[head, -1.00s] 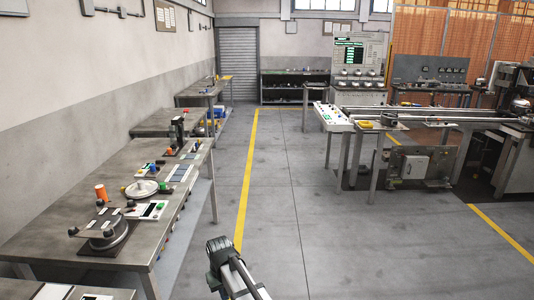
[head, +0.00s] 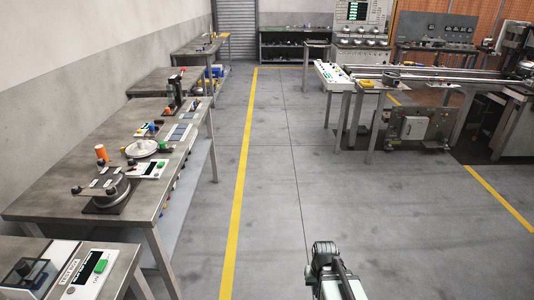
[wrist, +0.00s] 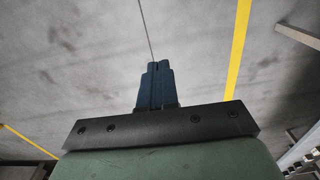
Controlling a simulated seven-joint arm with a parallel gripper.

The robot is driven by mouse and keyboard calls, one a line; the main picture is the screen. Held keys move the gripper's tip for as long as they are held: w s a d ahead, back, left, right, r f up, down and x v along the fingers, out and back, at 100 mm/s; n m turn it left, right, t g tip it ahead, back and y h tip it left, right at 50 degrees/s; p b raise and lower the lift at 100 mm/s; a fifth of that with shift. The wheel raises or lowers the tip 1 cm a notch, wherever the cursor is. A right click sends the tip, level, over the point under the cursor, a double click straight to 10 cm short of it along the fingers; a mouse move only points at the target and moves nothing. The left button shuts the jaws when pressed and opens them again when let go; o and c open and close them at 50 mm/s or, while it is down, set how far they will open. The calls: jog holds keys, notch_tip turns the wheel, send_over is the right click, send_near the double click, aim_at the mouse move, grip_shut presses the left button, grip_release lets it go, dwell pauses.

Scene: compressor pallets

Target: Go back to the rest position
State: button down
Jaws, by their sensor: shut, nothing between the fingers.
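My gripper (wrist: 157,68) shows in the wrist view as two dark blue fingers pressed together, with nothing between them. Grey floor lies behind the fingertips. In the head view, part of my arm shows at the bottom, right of centre, over open floor. The fingers cannot be made out there. My arm is apart from the benches and touches nothing that I can see.
A workbench (head: 60,202) with a round dark fixture (head: 103,188), a white dish (head: 141,149) and an orange cylinder (head: 101,153) stands at left. A nearer bench (head: 118,272) holds a white control box (head: 85,275). A conveyor (head: 430,78) stands at right. The middle floor is clear.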

jog(key=s+f+g, duration=0.3)
jog(key=s+f, duration=0.7)
jog(key=s, duration=0.4)
jog(key=s+f+g, duration=0.3)
jog(key=s+f, duration=0.7)
jog(key=s, duration=0.5)
jog(key=shift+s+f+g, duration=0.15)
jog(key=shift+s+g, duration=0.15)
jog(key=shift+g, duration=0.1)
jog(key=shift+a, duration=0.1)
